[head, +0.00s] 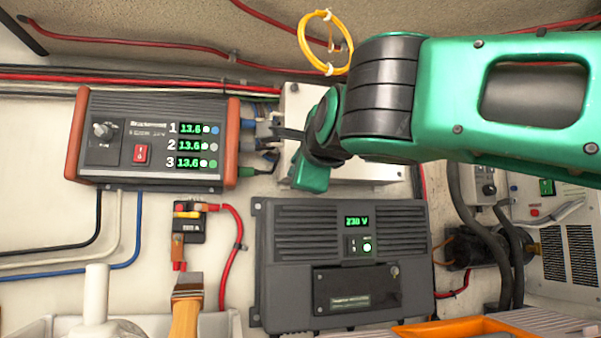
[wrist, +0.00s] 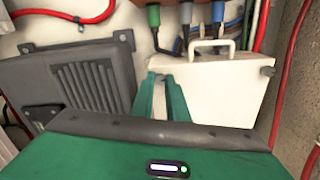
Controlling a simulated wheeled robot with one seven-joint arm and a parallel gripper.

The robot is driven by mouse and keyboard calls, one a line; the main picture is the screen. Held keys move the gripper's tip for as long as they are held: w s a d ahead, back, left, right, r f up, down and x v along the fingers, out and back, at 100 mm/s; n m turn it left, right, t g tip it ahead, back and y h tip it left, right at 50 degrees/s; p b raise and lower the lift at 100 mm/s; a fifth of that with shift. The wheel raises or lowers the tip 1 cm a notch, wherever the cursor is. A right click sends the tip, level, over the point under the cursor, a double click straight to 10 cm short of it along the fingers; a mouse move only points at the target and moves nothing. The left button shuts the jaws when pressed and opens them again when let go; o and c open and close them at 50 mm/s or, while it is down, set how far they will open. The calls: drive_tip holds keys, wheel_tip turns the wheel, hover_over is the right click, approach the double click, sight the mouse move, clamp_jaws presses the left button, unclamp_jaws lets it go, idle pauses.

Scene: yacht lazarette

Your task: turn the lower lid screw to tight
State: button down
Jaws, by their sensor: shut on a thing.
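The pale lid box (head: 372,178) is mounted on the wall, partly behind my arm in the head view. It shows in the wrist view (wrist: 215,90) with a white handle and a small grey upper lid screw (wrist: 268,72) at its right edge. My gripper (head: 310,178) is at the box's lower left in the head view. In the wrist view my gripper (wrist: 161,80) reaches the box's left edge, shut on the lower lid screw. The fingers hide that screw, so its turn angle cannot be seen.
A charger (head: 150,140) with plugs and cables is left of the box. A dark inverter (head: 290,285) reading 230 V is just below my gripper. A red cable (wrist: 284,80) runs beside the box.

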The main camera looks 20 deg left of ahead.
drive_tip(key=shift+w+d+f+m, duration=0.2)
drive_tip(key=shift+w+f+m, duration=0.05)
drive_tip(key=shift+w+m, duration=0.05)
drive_tip(key=c, duration=1.7)
unclamp_jaws()
drive_tip(key=shift+c, duration=0.2)
drive_tip(key=v, duration=1.1)
drive_tip(key=shift+a, duration=0.15)
